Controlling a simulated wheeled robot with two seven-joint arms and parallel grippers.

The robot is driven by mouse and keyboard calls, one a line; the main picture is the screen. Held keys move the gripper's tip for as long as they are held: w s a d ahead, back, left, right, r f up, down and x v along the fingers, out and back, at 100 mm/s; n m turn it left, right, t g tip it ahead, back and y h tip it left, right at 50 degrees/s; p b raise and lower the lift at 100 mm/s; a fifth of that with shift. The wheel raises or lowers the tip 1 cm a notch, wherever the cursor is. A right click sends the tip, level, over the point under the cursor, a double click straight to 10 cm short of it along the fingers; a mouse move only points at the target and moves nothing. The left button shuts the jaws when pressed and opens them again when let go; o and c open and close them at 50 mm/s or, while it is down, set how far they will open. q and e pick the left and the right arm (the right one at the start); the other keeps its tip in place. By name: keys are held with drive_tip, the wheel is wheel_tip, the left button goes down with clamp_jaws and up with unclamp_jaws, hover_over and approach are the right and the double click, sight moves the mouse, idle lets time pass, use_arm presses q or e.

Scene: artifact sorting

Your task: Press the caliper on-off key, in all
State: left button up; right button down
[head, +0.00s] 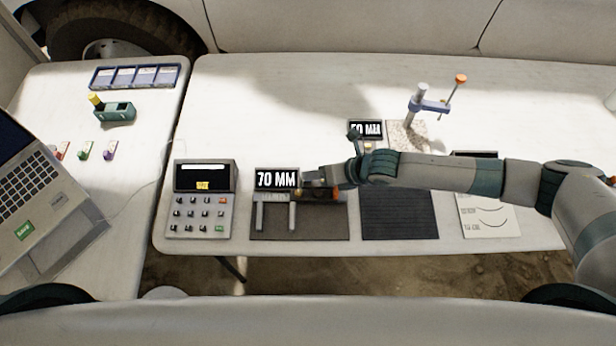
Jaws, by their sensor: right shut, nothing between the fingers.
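The caliper (275,197) lies on a dark mat (320,228), its two grey jaws pointing toward the front edge. A black display (277,179) behind it reads "70 MM". My right gripper (308,184) comes in from the right and is shut and empty. Its fingertips are over the right end of the caliper, just right of the display. They and the wrist hide that end, so I cannot make out the on-off key or tell whether the fingertips touch it. Small orange parts show beside the fingers. My left gripper is not in view.
A keypad box (205,213) stands left of the caliper. A ribbed black mat (399,222) and a white sheet (490,216) lie to the right. A second display (366,128) and a stand (430,105) are behind my right arm. The left table holds a laptop (32,190) and a blue tray (135,76).

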drive_tip(key=shift+r, duration=0.1)
drive_tip(key=shift+r+p, duration=0.6)
drive_tip(key=shift+r, duration=0.1)
wheel_tip(320, 180, up, 5)
drive_tip(key=p, duration=0.4)
idle(0.4)
idle(0.8)
